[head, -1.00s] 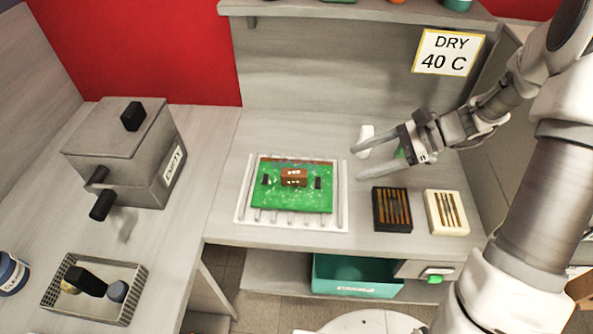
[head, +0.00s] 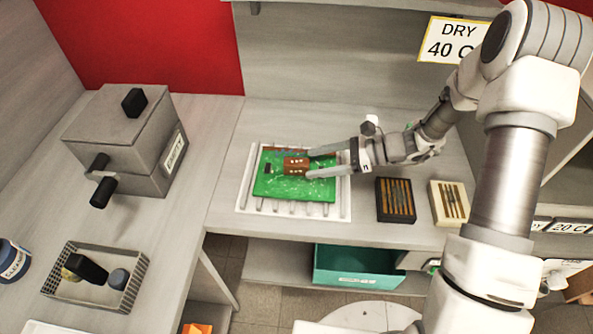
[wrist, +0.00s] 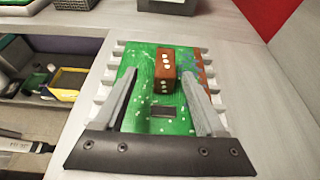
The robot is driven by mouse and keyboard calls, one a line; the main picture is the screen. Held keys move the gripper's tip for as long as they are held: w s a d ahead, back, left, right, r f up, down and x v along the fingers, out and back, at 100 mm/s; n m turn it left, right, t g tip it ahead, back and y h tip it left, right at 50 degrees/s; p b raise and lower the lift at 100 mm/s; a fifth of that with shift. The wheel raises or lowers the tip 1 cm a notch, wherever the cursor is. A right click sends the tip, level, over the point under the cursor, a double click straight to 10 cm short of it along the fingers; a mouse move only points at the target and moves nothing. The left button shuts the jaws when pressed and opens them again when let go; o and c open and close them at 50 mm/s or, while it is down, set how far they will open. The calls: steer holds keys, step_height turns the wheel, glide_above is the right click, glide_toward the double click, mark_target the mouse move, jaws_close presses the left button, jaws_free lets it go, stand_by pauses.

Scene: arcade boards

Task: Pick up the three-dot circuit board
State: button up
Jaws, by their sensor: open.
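The green circuit board (head: 290,187) lies on a white ribbed rack (head: 343,207) on the bench. A brown block (head: 297,166) with white dots stands on the board; in the wrist view this block (wrist: 165,72) shows a row of three dots on one face. My gripper (head: 309,164) is open, reaching in from the right, with its fingertips at the block's right end. In the wrist view the two fingers (wrist: 160,75) lie either side of the block's near part, low over the board. Whether they touch the block I cannot tell.
A dark slotted box (head: 395,201) and a cream slotted box (head: 449,203) stand right of the rack. A grey box labelled EMPTY (head: 118,140) and a mesh tray (head: 137,288) are at the left. A teal bin (head: 358,266) sits below the bench.

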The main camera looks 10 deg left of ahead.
mark_target(301, 161)
steer(key=shift+w+x, duration=0.2)
steer(key=shift+x, duration=1.25)
steer(key=shift+w+x, duration=0.2)
steer(key=shift+x, duration=1.25)
steer(key=shift+a+r, duration=0.1)
steer(key=shift+r, duration=0.1)
jaws_close()
